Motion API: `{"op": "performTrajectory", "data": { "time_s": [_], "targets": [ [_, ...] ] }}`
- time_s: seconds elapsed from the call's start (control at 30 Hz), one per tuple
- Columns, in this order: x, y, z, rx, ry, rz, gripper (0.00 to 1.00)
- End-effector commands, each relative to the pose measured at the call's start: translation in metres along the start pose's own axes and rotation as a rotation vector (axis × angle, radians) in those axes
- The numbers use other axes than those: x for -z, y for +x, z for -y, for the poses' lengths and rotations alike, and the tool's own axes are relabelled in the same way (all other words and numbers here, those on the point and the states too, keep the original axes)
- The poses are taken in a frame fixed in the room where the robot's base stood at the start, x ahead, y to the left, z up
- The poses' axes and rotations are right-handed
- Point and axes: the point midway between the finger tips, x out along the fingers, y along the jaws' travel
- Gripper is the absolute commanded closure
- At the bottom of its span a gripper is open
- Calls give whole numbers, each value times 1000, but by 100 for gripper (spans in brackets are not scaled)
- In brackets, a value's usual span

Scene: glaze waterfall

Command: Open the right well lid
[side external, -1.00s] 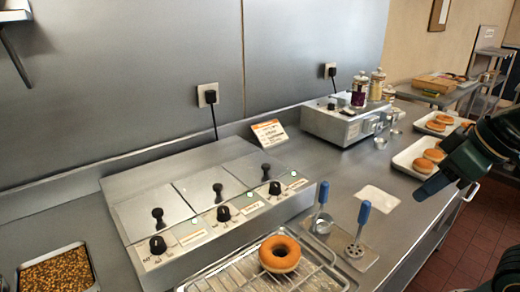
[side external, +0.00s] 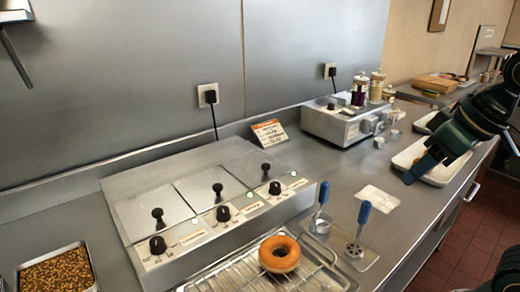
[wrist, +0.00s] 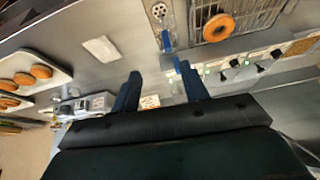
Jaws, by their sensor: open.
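The right well lid (side external: 250,167) is a flat metal plate with a black knob (side external: 266,169), lying shut on the steel warmer unit (side external: 300,203) in the side external view. The middle lid (side external: 198,187) and the left lid (side external: 140,214) lie shut beside it. My gripper (side external: 420,168) is at the right, over the counter's front side and well apart from the lids. In the wrist view its two blue fingers (wrist: 160,75) are spread with nothing between them.
A ringed doughnut (side external: 280,253) sits on a wire rack in front of the warmer. A second appliance (side external: 343,122) with jars is behind. Trays of buns (wrist: 38,72) lie near my gripper.

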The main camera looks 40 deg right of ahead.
Motion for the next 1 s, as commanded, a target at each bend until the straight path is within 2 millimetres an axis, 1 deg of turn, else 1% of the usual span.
{"op": "performTrajectory", "data": {
  "time_s": [0.03,0.23,0.37,0.53,0.77,1.0],
  "targets": [
    [11,-2,1,0,16,12,55],
    [58,-9,6,-2,96,62,55],
    [89,-10,10,-7,150,97,55],
    [128,-6,16,-16,221,141,55],
    [179,8,24,-34,315,199,55],
    [226,31,33,-61,414,257,55]
  ]
}}
